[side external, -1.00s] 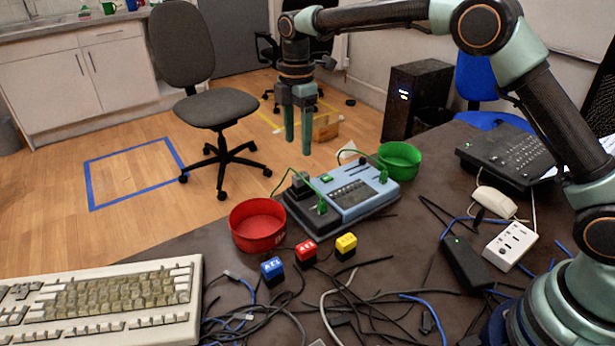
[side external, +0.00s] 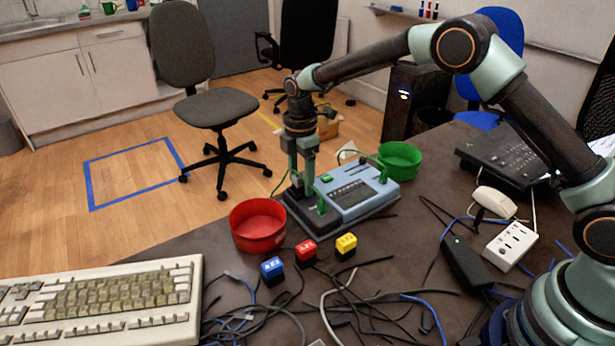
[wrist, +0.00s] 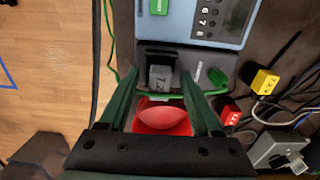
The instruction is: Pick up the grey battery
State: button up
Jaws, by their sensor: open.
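The grey battery (wrist: 160,78) is a small grey block with a printed number, seated in the dark bay at the end of the blue-grey tester (wrist: 200,62). In the side view the tester (side external: 352,197) lies on the table and my gripper's fingers largely hide the battery. My gripper (side external: 301,184) points down over the dark bay, open. In the wrist view its two green fingers (wrist: 160,76) appear on either side of the battery. I cannot tell whether they touch it.
A red bowl (side external: 258,226) stands close in front of the tester; a green bowl (side external: 399,159) is behind. Blue (side external: 272,270), red (side external: 306,253) and yellow (side external: 346,245) batteries stand nearby. Green levers rise from the tester. Loose cables and a keyboard (side external: 100,306) fill the front.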

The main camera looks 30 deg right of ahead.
grip_shut()
jog(key=shift+r, duration=0.15)
